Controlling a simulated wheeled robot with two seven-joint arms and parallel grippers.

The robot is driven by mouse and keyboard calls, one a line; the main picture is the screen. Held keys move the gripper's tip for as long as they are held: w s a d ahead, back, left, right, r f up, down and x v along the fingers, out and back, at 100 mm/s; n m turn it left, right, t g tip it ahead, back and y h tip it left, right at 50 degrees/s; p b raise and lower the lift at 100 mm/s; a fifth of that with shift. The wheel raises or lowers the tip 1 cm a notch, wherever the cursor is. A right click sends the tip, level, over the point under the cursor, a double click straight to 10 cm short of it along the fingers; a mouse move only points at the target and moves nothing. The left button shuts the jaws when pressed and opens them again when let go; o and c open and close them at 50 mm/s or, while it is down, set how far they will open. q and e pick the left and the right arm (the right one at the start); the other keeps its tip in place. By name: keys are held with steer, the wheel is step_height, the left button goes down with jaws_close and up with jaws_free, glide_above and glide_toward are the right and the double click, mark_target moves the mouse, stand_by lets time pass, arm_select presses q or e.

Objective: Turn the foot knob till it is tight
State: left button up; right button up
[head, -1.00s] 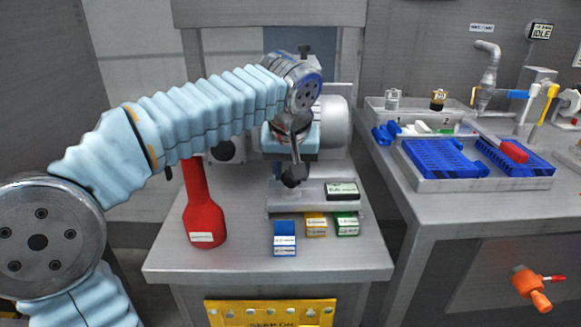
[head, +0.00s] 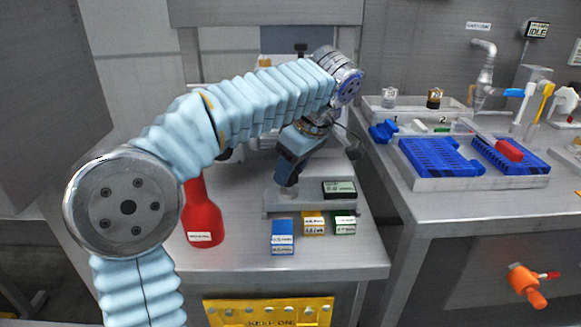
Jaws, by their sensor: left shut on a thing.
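My left arm comes in from the left and its wrist bends down over the bench instrument. My left gripper (head: 287,181) points down and to the left at the front left of the instrument's grey base (head: 308,205). It is shut on the foot knob, which its fingers hide. A small dark display (head: 340,190) stands at the right of the base; I cannot read its digits surely. My right gripper is not in view.
A red bottle (head: 203,220) stands left of the base. Blue (head: 282,236), yellow (head: 313,223) and green (head: 344,224) boxes stand close in front. Blue racks (head: 440,157) sit in a tray on the right bench.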

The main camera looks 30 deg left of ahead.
arm_select(q)
steer(key=shift+w+n+g, duration=0.1)
steer(key=shift+n+g, duration=0.6)
steer(key=shift+n, duration=1.3)
steer(key=o, duration=1.1)
steer(key=shift+c, duration=0.2)
steer(key=shift+r, duration=0.1)
